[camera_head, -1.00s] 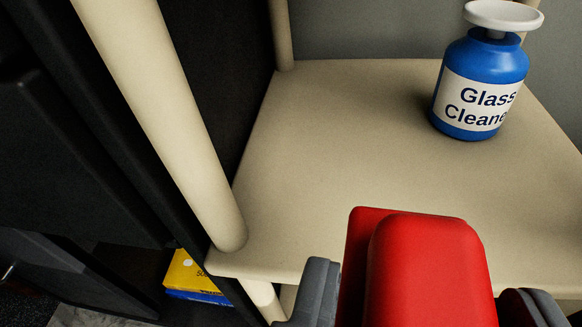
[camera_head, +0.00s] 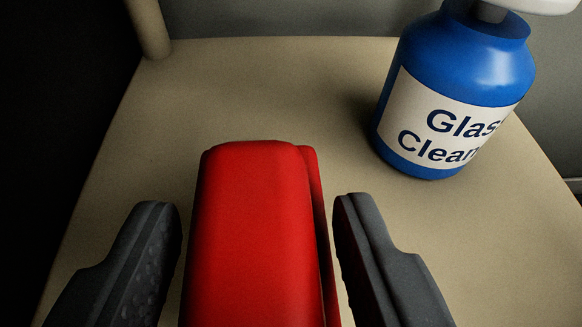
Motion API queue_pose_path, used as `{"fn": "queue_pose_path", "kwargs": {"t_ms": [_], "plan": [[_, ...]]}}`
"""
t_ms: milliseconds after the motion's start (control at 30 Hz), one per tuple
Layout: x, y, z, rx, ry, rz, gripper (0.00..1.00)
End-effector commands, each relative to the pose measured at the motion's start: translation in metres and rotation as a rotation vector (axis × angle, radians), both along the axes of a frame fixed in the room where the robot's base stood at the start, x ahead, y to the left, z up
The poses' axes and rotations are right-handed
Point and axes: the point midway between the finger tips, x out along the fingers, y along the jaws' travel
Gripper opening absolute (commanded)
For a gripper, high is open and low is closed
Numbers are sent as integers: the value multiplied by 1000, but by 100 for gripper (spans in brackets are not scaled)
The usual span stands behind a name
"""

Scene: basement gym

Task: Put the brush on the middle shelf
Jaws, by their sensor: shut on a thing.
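The red brush (camera_head: 255,240) is in the lower middle of the view, between the two dark fingers of my gripper (camera_head: 255,203). My gripper is shut on it. Only a smooth, rounded red part of the brush shows; I cannot see its bristles. The beige shelf board (camera_head: 150,120) spreads out below and ahead of the brush. The brush is over the board in the picture; I cannot tell whether it touches it. Which shelf level this is cannot be told from this view.
A blue glass cleaner bottle (camera_head: 455,90) with a white top stands upright on the shelf, to the right and ahead of the brush. A beige post (camera_head: 150,25) rises at the far left corner. The board's left and middle are clear. A grey wall is behind.

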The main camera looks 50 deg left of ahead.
Motion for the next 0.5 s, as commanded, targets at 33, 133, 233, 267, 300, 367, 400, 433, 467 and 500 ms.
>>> {"fn": "queue_pose_path", "kwargs": {"t_ms": [33, 133, 233, 267, 300, 367, 400, 433, 467, 500], "plan": [[3, 3, -1, 0, -1, 0, 20], [6, 4, -1, -1, 0, -1, 20], [10, 8, -2, 0, 1, 0, 20], [11, 9, -2, 1, 1, 0, 20], [10, 8, -10, 1, 3, -1, 20], [10, 8, -21, 1, 4, -2, 20], [10, 8, -27, 1, 4, -2, 20], [10, 8, -32, 1, 4, -2, 20], [10, 8, -35, 2, 4, -2, 20], [10, 8, -38, 1, 4, -2, 20]]}}
